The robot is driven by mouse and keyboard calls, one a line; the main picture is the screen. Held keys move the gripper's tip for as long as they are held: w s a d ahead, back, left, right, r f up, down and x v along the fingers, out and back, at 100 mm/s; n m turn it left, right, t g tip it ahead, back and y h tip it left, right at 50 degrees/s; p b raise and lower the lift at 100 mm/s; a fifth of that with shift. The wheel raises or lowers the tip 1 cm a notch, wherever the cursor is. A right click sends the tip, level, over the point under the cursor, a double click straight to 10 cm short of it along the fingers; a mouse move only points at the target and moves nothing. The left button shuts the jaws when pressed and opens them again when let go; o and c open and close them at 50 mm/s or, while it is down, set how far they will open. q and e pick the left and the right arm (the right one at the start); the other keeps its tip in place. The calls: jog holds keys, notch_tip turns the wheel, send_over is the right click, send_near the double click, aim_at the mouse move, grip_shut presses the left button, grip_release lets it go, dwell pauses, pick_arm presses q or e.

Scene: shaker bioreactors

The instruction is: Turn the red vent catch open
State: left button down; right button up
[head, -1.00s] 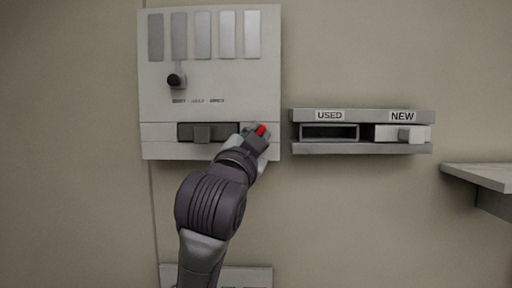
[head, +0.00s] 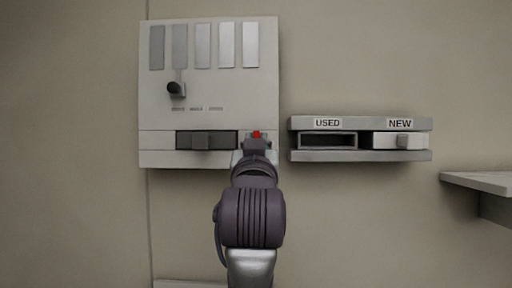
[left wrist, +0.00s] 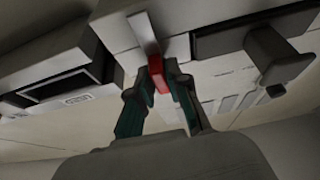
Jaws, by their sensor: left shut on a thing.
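The red vent catch (head: 256,134) is at the lower right corner of the pale wall panel (head: 208,95). My left gripper (head: 257,143) reaches up to it from below and covers most of it in the head view. In the left wrist view the red catch (left wrist: 157,74) lies between the two green-padded fingers of my left gripper (left wrist: 158,83), which are closed on it. A pale metal strip (left wrist: 145,33) shows just beyond the catch. My right gripper is in neither view.
A dark drawer with a handle (head: 207,140) sits left of the catch. Right of the panel is a rack with a slot labelled USED (head: 328,141) and a pale block under NEW (head: 400,141). A shelf (head: 482,182) juts in at the far right.

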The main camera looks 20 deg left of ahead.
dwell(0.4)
pick_arm(q)
jog(key=c, duration=1.2)
grip_release()
jog(key=shift+o, duration=0.2)
notch_tip(320, 180, up, 10)
